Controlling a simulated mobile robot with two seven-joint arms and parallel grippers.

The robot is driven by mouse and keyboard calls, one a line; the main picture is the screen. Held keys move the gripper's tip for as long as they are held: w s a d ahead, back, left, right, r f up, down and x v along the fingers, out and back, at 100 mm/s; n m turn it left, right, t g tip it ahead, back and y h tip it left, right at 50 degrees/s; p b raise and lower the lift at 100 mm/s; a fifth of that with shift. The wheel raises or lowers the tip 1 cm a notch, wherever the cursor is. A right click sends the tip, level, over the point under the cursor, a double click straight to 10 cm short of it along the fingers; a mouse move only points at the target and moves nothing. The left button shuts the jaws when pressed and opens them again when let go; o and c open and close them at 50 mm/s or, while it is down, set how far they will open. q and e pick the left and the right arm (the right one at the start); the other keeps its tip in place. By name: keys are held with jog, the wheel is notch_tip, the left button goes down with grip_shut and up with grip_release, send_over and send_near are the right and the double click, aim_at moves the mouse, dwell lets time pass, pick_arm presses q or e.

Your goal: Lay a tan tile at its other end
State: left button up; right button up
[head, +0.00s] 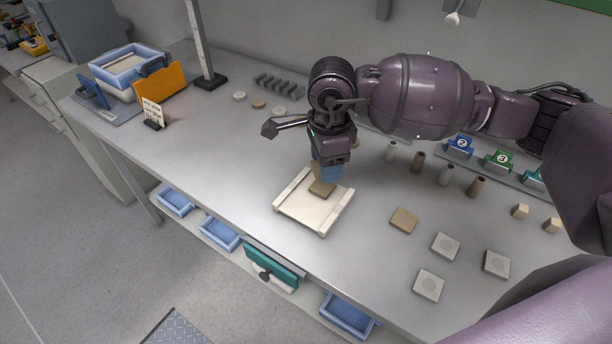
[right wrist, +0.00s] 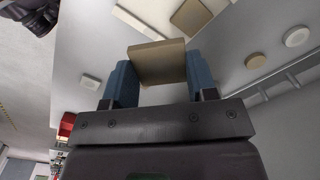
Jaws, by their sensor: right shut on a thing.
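My right gripper (head: 328,174) is over the white tray (head: 333,219), pointing down with blue fingers. It is shut on a tan tile (right wrist: 158,62), which shows between the fingers in the right wrist view. In the head view the held tile is mostly hidden by the fingers. Another tan tile (head: 322,188) seems to lie on the tray between its raised side rails, just below the fingers; it also shows in the right wrist view (right wrist: 190,18). Whether the held tile touches anything, I cannot tell. One more tan tile (head: 404,219) lies on the table right of the tray. My left gripper is not in view.
Several pale square tiles (head: 445,246) lie at the front right. Small cylinders (head: 417,162) stand behind them, near numbered holders (head: 461,144). Discs (head: 258,104) and a dark rack (head: 279,86) are at the back. Blue bins (head: 130,62) stand far left. The table left of the tray is clear.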

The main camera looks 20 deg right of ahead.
jog(key=m, duration=0.3)
jog(key=shift+a+f+m, duration=0.2)
jog(key=shift+a+m, duration=0.1)
jog(key=m, duration=0.3)
jog(key=shift+w+a+f+p, duration=0.1)
jog(key=shift+a+f+p, duration=0.1)
jog(key=shift+f+p, duration=0.1)
jog(key=m, duration=0.3)
jog(key=shift+a+f+m, duration=0.2)
jog(key=shift+a+m, duration=0.05)
jog(key=shift+m, duration=0.15)
jog(key=m, duration=0.3)
jog(key=shift+a+f+p, duration=0.2)
jog(key=shift+a+p, duration=0.05)
jog(key=shift+p, duration=0.1)
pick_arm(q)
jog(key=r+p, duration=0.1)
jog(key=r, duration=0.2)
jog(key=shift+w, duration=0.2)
pick_arm(e)
jog(key=m, duration=0.4)
jog(key=a+f+m, duration=0.1)
jog(key=m, duration=0.4)
jog(key=a+f+m, duration=0.1)
jog(key=m, duration=0.4)
jog(key=shift+f, duration=0.25)
